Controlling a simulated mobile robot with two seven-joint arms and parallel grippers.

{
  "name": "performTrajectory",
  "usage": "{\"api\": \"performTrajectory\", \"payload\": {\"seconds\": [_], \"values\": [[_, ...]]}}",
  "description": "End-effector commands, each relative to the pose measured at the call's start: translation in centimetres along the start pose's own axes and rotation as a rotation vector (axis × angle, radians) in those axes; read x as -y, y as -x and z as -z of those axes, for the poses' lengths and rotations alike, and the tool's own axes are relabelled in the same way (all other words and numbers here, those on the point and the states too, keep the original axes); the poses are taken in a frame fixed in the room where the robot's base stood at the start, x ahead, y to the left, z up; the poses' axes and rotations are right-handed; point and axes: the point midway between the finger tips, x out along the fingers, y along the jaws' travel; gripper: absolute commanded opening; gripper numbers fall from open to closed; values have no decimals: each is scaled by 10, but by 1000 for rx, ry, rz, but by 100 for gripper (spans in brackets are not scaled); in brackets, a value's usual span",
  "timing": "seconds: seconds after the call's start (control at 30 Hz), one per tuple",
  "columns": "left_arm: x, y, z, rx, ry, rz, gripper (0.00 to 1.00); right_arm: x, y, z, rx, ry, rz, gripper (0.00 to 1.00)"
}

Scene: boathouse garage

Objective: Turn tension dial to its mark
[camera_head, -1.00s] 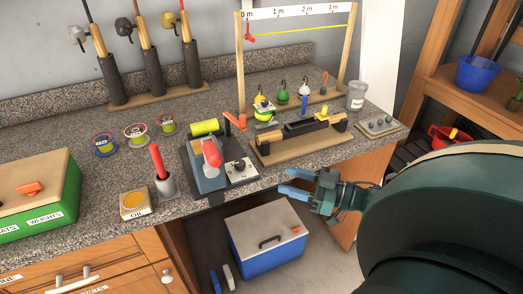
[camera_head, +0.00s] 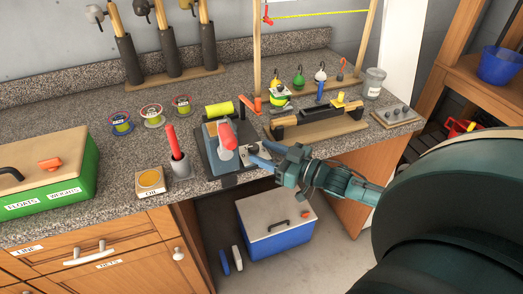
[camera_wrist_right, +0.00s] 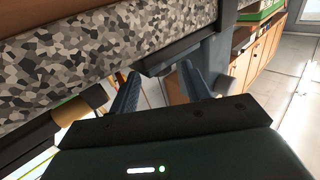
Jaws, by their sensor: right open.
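The tension dial (camera_head: 253,148) is a small dark knob on a light plate beside the red-handled device (camera_head: 226,137), at the counter's front edge. Its mark is too small to make out. My right gripper (camera_head: 257,151) has its two blue fingers apart, reaching in from the right at the dial. Whether they touch it, I cannot tell. In the right wrist view the open fingers (camera_wrist_right: 158,80) have a dark edge beyond them and nothing clearly between them; the dial is not recognisable there. My left gripper is not in view.
A blue cooler (camera_head: 277,225) sits below the counter. The counter's left middle is mostly clear.

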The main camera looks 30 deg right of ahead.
Motion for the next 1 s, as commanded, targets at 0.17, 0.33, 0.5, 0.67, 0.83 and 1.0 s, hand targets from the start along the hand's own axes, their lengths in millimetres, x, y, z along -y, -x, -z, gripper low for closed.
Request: {"api": "performTrajectory", "payload": {"seconds": [0.17, 0.33, 0.5, 0.67, 0.83, 1.0], "values": [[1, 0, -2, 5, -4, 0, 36, 0, -13, 1, -2, 1, 0, 48], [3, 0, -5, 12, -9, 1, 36, 0, -15, 0, 0, 0, 1, 48], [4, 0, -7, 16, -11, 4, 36, 0, -15, 0, 0, 0, 1, 48], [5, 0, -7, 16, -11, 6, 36, 0, -15, 0, 0, 0, 1, 34], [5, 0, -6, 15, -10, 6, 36, 0, -15, 0, 0, 0, 1, 21], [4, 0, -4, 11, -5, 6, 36, 0, -15, 0, 0, 0, 1, 7]]}}
